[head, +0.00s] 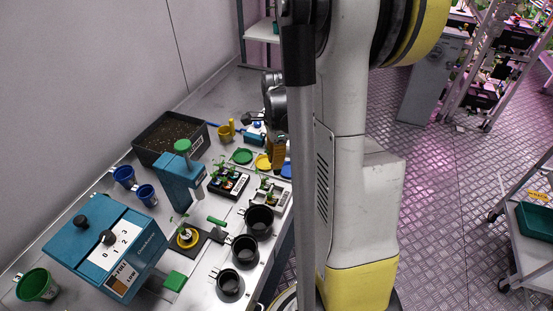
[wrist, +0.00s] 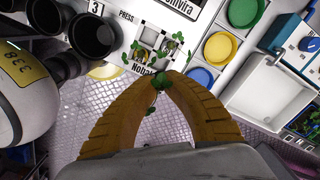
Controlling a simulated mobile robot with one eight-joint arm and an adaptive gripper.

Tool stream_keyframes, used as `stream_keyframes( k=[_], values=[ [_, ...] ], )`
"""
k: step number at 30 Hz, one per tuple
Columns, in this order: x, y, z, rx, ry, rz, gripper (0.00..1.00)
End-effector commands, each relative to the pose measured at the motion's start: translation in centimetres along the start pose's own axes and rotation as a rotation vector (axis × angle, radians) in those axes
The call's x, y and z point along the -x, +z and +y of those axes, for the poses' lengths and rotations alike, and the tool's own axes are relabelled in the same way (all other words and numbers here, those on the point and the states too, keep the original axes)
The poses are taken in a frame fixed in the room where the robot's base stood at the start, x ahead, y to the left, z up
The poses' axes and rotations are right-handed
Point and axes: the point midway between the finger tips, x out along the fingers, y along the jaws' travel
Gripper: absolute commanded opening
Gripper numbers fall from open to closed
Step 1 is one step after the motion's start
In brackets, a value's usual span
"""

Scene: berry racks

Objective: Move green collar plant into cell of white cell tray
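My gripper (wrist: 162,86) has its two orange fingers closed together at the tips. Green leaves of a small plant (wrist: 159,79) show at the fingertips, and its collar is hidden. In the wrist view the white cell tray (wrist: 140,33) lies just beyond the fingertips, with leafy plants in some cells. I cannot tell whether the held plant touches it. In the head view my gripper (head: 278,157) hangs over the bench, behind and above the white cell tray (head: 283,200). A black tray (head: 231,194) with several small plants stands left of it.
Black pots (head: 259,219) line the bench's front edge. Green (head: 242,156) and yellow (head: 263,162) dishes lie behind the trays. A teal device (head: 179,182), a teal box (head: 107,250) and a soil bin (head: 169,138) stand to the left. A white basin (wrist: 268,92) is right in the wrist view.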

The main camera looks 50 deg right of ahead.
Motion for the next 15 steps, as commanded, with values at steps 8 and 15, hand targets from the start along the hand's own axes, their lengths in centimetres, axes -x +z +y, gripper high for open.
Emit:
stream_keyframes(
  k=[8,15],
  values=[
    [-2.8,-0.1,0.0,-0.001,0.0,0.0,0.0],
    [-4.9,-0.2,0.0,-0.001,0.0,0.0,0.0]
  ],
)
